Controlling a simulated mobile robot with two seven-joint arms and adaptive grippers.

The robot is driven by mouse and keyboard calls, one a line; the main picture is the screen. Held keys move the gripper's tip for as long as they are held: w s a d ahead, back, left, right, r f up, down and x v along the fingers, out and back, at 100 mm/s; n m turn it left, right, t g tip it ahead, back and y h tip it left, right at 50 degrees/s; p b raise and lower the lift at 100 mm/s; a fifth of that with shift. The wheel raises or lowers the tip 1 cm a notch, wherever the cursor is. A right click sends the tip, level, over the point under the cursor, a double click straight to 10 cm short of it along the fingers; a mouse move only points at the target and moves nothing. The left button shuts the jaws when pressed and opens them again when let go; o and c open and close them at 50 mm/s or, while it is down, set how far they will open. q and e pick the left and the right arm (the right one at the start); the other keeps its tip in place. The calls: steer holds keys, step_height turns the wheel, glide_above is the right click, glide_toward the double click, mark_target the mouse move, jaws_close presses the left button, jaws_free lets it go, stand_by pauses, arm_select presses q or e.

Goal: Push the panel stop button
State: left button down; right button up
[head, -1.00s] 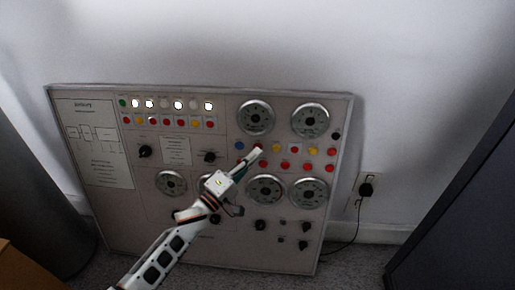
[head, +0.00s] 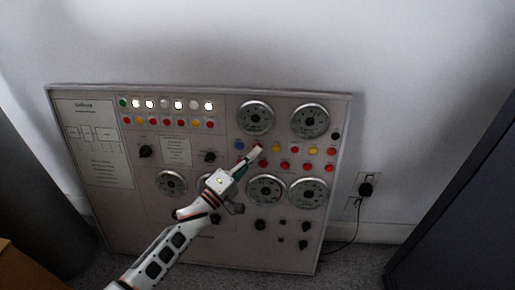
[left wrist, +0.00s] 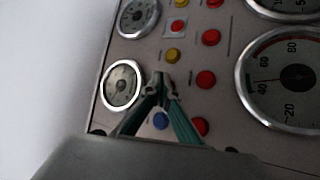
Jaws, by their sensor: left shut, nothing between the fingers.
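The control panel (head: 225,125) leans against the wall and carries rows of coloured buttons. A red button (head: 294,150) sits on a pale square plate, and also shows in the left wrist view (left wrist: 177,27). No label tells me which button is the stop. My left gripper (head: 257,150) is shut and empty, its tips over the row between the blue button (head: 239,146) and the yellow button (head: 276,148). The fingers mostly cover the red button (head: 259,146) there. I cannot tell whether the tips touch it. My right gripper is out of view.
Several round dials surround the buttons, including a large dial (head: 265,190) just below. Black knobs (head: 260,225) stick out lower down. A plug with a cord (head: 366,188) is at the right wall. A dark cabinet (head: 455,190) stands at the far right.

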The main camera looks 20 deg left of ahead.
arm_select(q)
steer(key=shift+w+a, duration=0.15)
steer(key=shift+w, duration=0.2)
stand_by(0.7)
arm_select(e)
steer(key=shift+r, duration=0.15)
arm_select(q)
steer(key=shift+s+d+r+p, duration=0.15)
steer(key=shift+s+d+p, duration=0.1)
steer(key=shift+s+p, duration=0.4)
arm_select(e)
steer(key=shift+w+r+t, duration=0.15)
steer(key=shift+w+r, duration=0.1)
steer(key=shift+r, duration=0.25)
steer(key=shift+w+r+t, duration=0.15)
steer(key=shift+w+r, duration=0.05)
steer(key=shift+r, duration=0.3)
arm_select(q)
steer(key=shift+s, duration=0.1)
